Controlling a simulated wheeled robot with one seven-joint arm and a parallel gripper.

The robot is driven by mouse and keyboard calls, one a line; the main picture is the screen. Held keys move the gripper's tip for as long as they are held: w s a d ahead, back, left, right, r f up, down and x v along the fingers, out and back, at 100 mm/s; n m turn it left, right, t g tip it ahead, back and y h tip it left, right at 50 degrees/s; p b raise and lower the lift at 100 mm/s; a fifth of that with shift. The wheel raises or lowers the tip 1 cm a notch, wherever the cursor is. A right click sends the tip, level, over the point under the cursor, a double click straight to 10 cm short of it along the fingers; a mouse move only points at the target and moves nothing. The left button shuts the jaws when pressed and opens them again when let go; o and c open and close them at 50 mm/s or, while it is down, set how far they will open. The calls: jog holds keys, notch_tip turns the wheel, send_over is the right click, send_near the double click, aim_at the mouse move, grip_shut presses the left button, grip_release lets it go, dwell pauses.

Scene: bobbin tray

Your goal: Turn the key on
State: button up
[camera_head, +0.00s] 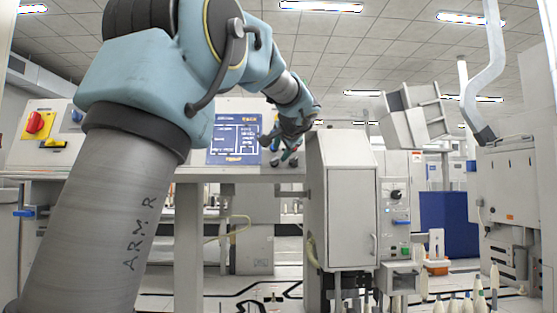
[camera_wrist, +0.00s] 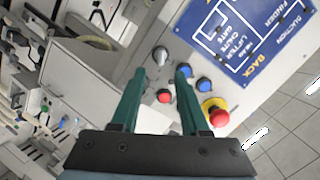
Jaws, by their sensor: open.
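A grey, key-like switch (camera_wrist: 160,55) stands out from the light grey control panel (camera_wrist: 150,120) in the wrist view. My gripper (camera_wrist: 161,71) is open, with two green fingers pointing at the panel. The switch shows just beyond the gap between the fingertips, and nothing is held. I cannot tell how far the tips are from the panel. In the head view my gripper (camera_head: 284,148) is at the right end of the console, next to the blue diagram plate (camera_head: 234,139). The switch cannot be made out there.
In the wrist view a red button (camera_wrist: 164,96), a blue button (camera_wrist: 204,84) and a red mushroom button on yellow (camera_wrist: 215,112) sit close to the fingers. In the head view a grey cabinet (camera_head: 342,205) stands right of my gripper.

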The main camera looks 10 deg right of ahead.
jog(key=v, duration=0.5)
dwell(0.4)
jog(key=s+a+f+n+g, duration=0.1)
jog(key=a+f+g, duration=0.1)
jog(key=a+f, duration=0.5)
jog(key=s+a+f+n+g+y, duration=0.1)
jog(key=a+f+n+g, duration=0.15)
jog(key=f, duration=0.95)
jog(key=s+a+f+n+g, duration=0.1)
jog(key=a+f+g, duration=0.3)
jog(key=f, duration=0.5)
jog(key=s+a+f+n+g, duration=0.2)
jog(key=s+a+f+n, duration=0.2)
jog(key=s+a+f, duration=0.45)
jog(key=s+a+f+n+g, duration=0.3)
jog(key=s+a+f+n, duration=0.15)
jog(key=s+f, duration=0.7)
notch_tip(320, 180, up, 25)
jog(key=m+p, duration=0.1)
jog(key=p, duration=2.4)
jog(key=shift+w+a+t, duration=0.2)
jog(key=shift+w+t, duration=0.15)
jog(key=shift+w, duration=0.1)
